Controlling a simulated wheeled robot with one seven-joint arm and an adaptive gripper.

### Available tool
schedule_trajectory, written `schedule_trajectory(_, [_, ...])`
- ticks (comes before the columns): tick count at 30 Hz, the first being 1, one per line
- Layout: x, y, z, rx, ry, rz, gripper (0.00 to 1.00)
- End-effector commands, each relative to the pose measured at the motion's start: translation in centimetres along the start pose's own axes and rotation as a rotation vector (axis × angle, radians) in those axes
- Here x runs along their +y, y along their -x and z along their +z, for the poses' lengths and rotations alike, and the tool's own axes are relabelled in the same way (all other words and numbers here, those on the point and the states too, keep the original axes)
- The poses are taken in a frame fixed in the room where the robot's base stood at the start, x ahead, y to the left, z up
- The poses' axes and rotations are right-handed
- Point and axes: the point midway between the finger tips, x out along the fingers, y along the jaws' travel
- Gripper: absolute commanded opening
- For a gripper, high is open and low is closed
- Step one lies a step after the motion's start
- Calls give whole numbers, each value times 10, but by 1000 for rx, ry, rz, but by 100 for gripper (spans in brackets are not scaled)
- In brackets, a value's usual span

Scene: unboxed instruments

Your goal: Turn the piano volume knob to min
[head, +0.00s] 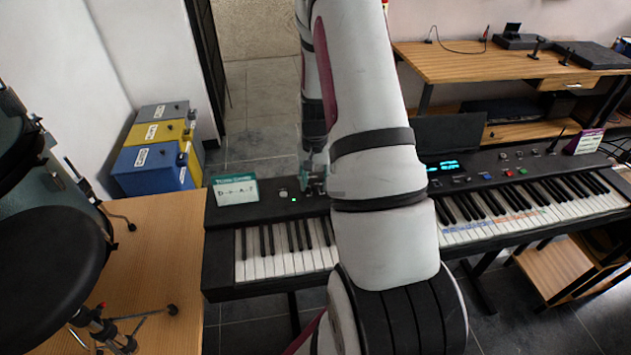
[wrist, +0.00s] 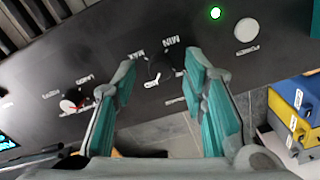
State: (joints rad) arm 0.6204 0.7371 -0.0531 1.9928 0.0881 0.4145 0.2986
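The piano (head: 222,268) is a black keyboard with a control panel along its back, partly hidden behind my arm in the head view. In the wrist view, a dark round knob (wrist: 160,70) with a white mark at its lower left sits on the panel (wrist: 100,40). The labels MAX and MIN appear upside down just above it. My gripper (wrist: 160,66) is open, with its teal fingers on either side of this knob; contact cannot be told. In the head view, my gripper (head: 314,176) is over the panel's left part, and the knob is not clear.
A second knob (wrist: 70,105) with a red mark lies left of my fingers in the wrist view. A lit green light (wrist: 215,13) and a round white button (wrist: 247,29) are to the right. A song card (head: 235,191) stands on the piano. Stacked cases (head: 150,168) stand behind left.

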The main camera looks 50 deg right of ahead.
Motion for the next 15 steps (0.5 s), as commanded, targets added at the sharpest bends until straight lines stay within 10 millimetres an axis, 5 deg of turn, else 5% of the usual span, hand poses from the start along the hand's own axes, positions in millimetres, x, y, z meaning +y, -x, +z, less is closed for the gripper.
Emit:
schedule_trajectory(11, [0, -7, 0, 1, 0, -1, 39])
schedule_trajectory(15, [0, -6, 0, 1, 0, -1, 12])
